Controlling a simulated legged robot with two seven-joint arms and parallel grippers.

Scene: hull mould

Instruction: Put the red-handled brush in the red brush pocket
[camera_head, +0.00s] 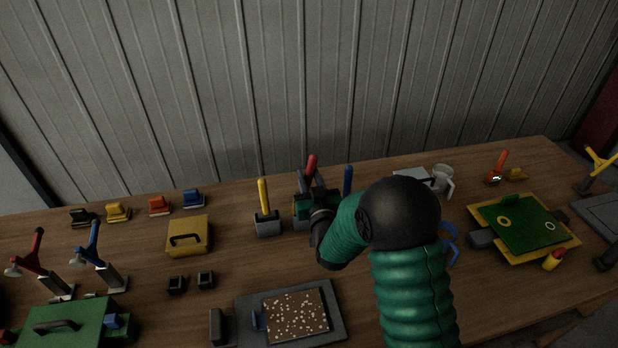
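A red handle (311,162) stands upright near the back middle of the table, between a yellow-handled brush (263,192) and a blue handle (348,178). My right gripper (311,183) is right at the red handle, with its dark fingers around or just in front of the lower part. Whether the fingers touch or clamp it is not clear. The brush's lower end and any red pocket beneath it are hidden by my gripper and green arm. The yellow-handled brush stands in a grey block (268,228). My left gripper is not in view.
Several coloured blocks (159,205) line the back left. A yellow case (188,238) lies in front of them. A grey tray with a speckled board (297,314) is at front centre. A green-and-yellow panel (525,226) and a clear mug (443,180) are at right.

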